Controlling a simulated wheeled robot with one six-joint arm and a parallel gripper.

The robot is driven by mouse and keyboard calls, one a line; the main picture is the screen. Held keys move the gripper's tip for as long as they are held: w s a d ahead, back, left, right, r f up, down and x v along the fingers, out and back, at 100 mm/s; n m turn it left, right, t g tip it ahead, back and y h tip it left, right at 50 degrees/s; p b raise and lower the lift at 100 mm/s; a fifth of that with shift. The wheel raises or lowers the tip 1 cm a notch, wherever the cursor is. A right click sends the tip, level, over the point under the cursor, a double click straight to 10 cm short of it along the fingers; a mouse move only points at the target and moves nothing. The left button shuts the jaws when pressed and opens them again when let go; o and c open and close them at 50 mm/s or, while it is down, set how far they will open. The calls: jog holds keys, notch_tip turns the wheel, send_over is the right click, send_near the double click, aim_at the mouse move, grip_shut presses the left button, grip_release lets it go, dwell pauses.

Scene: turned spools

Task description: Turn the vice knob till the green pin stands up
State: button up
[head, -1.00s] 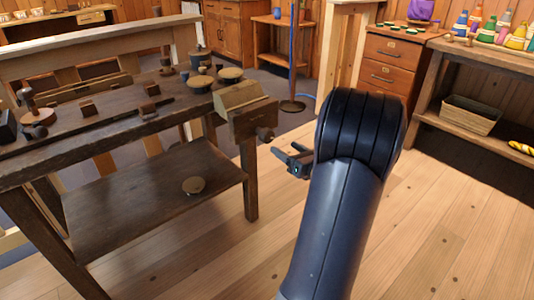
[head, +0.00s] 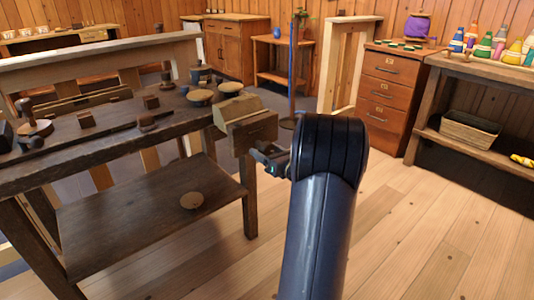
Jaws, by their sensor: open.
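The wooden vice (head: 252,131) sits at the right end of the dark workbench (head: 100,150), with a pale angled block (head: 240,108) on top. My gripper (head: 258,155) is at the lower front face of the vice, pointing left towards it. Its jaws are open. The vice knob cannot be made out now; my gripper covers the spot where it would show. Whether the jaws are around the knob or touching it, I cannot tell. I cannot make out a green pin.
Wooden pieces, including a round-topped one (head: 199,97), stand on the workbench. A drawer cabinet (head: 388,90) and a shelf with a basket (head: 469,132) stand at right. The floor between is clear.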

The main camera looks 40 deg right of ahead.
jog(key=shift+c, duration=0.2)
jog(key=c, duration=0.9)
jog(key=shift+c, duration=0.2)
jog(key=shift+m, duration=0.3)
